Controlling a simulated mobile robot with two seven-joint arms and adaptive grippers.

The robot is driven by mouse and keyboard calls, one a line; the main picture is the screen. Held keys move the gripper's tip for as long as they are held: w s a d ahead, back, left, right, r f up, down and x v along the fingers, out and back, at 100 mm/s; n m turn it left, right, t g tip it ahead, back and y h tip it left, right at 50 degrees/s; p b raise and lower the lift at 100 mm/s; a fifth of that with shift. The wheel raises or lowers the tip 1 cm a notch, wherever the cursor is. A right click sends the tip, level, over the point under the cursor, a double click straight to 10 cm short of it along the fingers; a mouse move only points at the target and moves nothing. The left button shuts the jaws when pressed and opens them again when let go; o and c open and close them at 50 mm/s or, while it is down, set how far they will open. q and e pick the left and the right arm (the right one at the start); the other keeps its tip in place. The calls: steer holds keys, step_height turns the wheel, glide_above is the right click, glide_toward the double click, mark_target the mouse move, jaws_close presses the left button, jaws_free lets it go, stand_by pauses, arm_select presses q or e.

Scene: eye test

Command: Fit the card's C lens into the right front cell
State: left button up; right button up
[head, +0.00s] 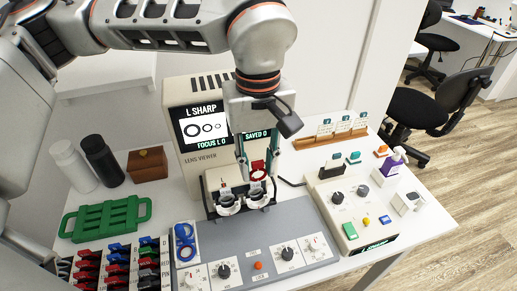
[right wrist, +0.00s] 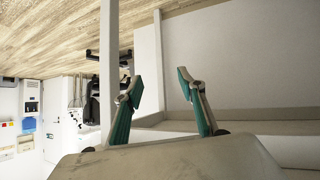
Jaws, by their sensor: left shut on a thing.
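My left gripper (head: 257,165) points down over the lens viewer's front. It is shut on a red-handled lens (head: 258,172), upright just above or in the right cell (head: 257,194) of the black trial frame. I cannot tell whether the lens is seated. The left cell (head: 228,203) is beside it. The viewer (head: 178,92) has a screen (head: 205,127) reading "L SHARP", "FOCUS L 0" and "SAVED 0". Several small cards (head: 342,125) stand in a wooden holder at the back right; their letters are too small to read. My right gripper (right wrist: 160,86) is open and empty in the right wrist view.
A rack of red, blue and black lenses (head: 118,262) is at the front left. A green tray (head: 104,218), a brown box (head: 147,164) and two bottles (head: 102,158) stand at left. A control box (head: 350,212) stands at right. A grey panel with knobs (head: 260,235) lies in front.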

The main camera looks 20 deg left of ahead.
arm_select(q)
steer(key=f+b, duration=0.2)
steer(key=f, duration=0.1)
steer(key=shift+s+f, duration=0.2)
steer(key=shift+f, duration=0.1)
steer(key=shift+f+b, duration=0.5)
steer(key=shift+f, duration=0.15)
arm_select(e)
steer(key=shift+w+d+f, duration=0.1)
steer(key=shift+d+f, duration=0.4)
steer(key=shift+f, duration=0.35)
